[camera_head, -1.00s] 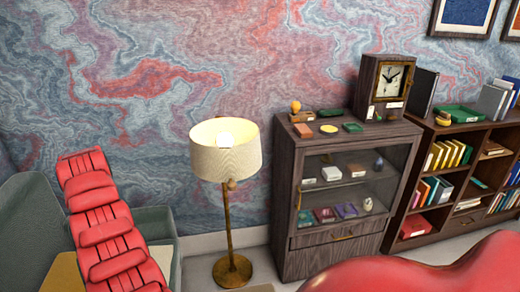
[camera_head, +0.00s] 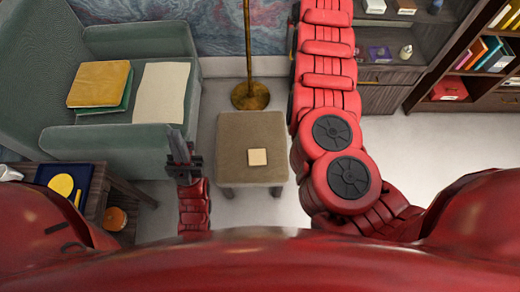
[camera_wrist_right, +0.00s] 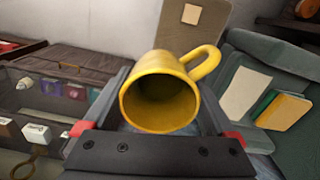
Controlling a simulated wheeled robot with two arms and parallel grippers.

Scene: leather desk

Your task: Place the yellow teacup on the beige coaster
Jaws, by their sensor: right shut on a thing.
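The yellow teacup (camera_wrist_right: 165,62) is between the fingers of my right gripper (camera_wrist_right: 160,88) in the right wrist view. Its mouth faces the camera and its handle points to the upper right. The right gripper is shut on it. In the head view my right arm reaches up past the top edge, so that gripper and the cup are out of that view. The beige coaster (camera_head: 257,157) lies on a square taupe stool (camera_head: 236,130); it also shows in the right wrist view (camera_wrist_right: 192,14), beyond the cup. My left gripper (camera_head: 181,150) is left of the stool, seemingly empty; its jaw gap is unclear.
A green armchair (camera_head: 105,140) with a yellow book (camera_head: 100,83) and a pale cloth (camera_head: 161,92) stands at left. A side table with a blue tray (camera_head: 42,174) is lower left. A lamp base (camera_head: 250,96) stands behind the stool. The coaster's top is bare.

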